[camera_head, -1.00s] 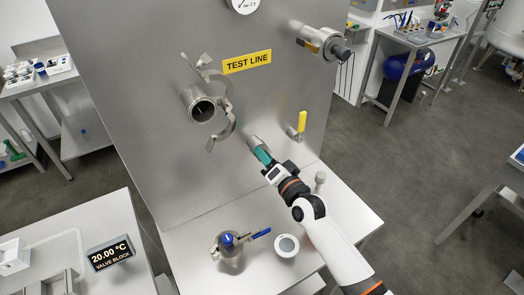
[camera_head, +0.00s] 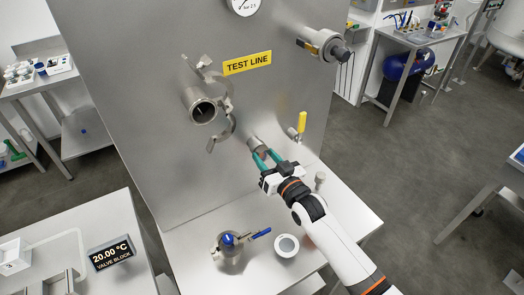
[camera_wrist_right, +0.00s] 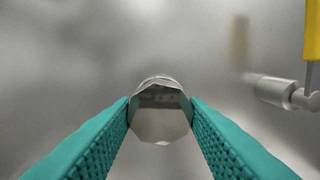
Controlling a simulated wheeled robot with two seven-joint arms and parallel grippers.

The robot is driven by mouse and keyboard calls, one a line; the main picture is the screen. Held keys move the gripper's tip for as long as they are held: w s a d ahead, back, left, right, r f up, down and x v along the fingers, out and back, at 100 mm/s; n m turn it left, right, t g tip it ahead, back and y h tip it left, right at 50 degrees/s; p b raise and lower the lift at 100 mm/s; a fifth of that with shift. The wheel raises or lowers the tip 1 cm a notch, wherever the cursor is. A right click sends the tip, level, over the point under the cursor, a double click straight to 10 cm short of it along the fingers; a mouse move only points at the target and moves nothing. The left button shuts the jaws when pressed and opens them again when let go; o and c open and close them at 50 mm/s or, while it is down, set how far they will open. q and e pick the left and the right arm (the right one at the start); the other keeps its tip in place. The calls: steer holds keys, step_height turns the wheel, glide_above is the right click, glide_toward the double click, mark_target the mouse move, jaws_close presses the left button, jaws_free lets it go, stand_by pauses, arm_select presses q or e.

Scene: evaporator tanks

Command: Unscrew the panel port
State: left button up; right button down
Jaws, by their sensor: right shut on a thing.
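The panel port (camera_head: 254,142) is a short metal cylinder standing out from the steel panel, below the yellow TEST LINE label (camera_head: 247,63). My right gripper (camera_head: 264,155) is at its outer end, with one teal finger on each side. In the right wrist view the port's faceted end (camera_wrist_right: 159,124) lies between the two ribbed teal fingertips (camera_wrist_right: 160,104), which touch its sides. The gripper is shut on it. The port's thread is not visible. My left gripper is not in view.
A yellow-handled valve (camera_head: 301,124) sits just right of the port. An open pipe with a clamp (camera_head: 203,109) juts out at upper left. A blue-handled valve (camera_head: 231,249) and a round white-rimmed dish (camera_head: 286,246) stand on the table below, near my forearm.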

steer(key=shift+s+f+n, duration=0.1)
steer(key=shift+f+n, duration=0.4)
steer(key=shift+n, duration=0.4)
steer(key=n, duration=1)
steer(key=shift+d+b, duration=0.1)
steer(key=shift+b, duration=0.2)
steer(key=c, duration=1.1)
jaws_free()
steer(key=shift+c, duration=0.2)
steer(key=shift+r, duration=0.1)
steer(key=shift+r, duration=0.15)
